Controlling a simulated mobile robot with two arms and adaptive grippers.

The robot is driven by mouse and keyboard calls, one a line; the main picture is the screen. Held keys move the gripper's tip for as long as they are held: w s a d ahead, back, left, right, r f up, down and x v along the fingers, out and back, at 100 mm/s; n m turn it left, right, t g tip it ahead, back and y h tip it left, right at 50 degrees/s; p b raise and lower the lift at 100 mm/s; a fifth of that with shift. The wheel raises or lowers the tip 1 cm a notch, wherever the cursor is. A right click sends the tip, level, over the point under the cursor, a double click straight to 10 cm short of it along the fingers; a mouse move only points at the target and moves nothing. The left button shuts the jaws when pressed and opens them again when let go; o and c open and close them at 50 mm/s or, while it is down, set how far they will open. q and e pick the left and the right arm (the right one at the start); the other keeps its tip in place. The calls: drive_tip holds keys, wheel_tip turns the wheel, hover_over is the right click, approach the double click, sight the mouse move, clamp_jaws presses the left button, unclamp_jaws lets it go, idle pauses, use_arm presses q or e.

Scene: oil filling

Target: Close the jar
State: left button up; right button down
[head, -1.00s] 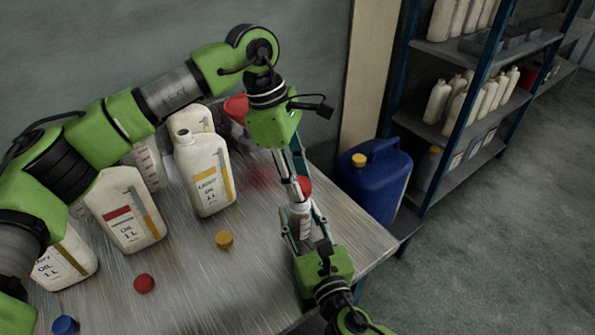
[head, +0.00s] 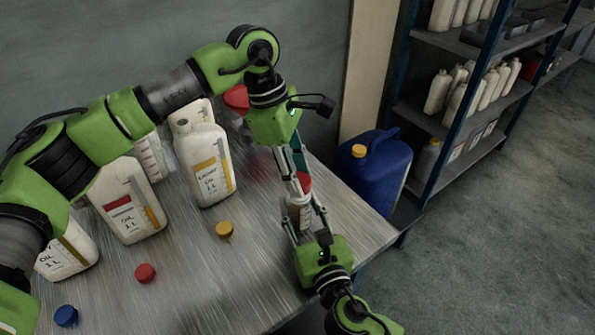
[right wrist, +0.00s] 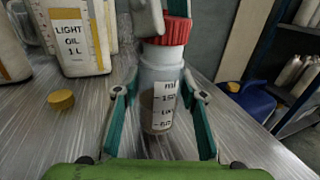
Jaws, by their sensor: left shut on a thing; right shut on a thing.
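The jar (head: 300,212) is small and clear with a white measuring label, and stands upright near the table's right side. Its red lid (head: 304,182) sits on top and looks level in the right wrist view (right wrist: 176,31). My left gripper (head: 297,177) comes from above and is shut on the lid; its fingers hide part of the lid. My right gripper (head: 304,211) comes from the front and is shut around the jar's body. The jar body also shows between its fingers in the right wrist view (right wrist: 163,78).
White oil bottles (head: 205,160) stand at the left and back of the metal table (head: 200,275). A yellow cap (head: 224,229), a red cap (head: 145,273) and a blue cap (head: 66,316) lie loose. A blue canister (head: 376,175) and shelves (head: 470,150) are at the right.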

use_arm(q)
drive_tip(key=shift+f, duration=0.55)
idle(0.4)
drive_tip(key=m+g, duration=0.1)
drive_tip(key=m, duration=0.5)
drive_tip(key=shift+w+d+y, duration=0.1)
drive_tip(key=shift+w+y, duration=0.05)
drive_tip(key=shift+y, duration=0.25)
drive_tip(key=m+g+y, duration=0.1)
drive_tip(key=m, duration=0.4)
drive_tip(key=shift+d, duration=0.1)
drive_tip(key=m+y, duration=0.1)
drive_tip(key=m, duration=0.4)
drive_tip(key=shift+m+y, duration=0.3)
drive_tip(key=shift+y, duration=0.1)
drive_tip(key=m, duration=0.3)
drive_tip(key=m+y, duration=0.1)
drive_tip(key=m, duration=0.2)
drive_tip(key=shift+y, duration=0.3)
drive_tip(key=o, duration=0.7)
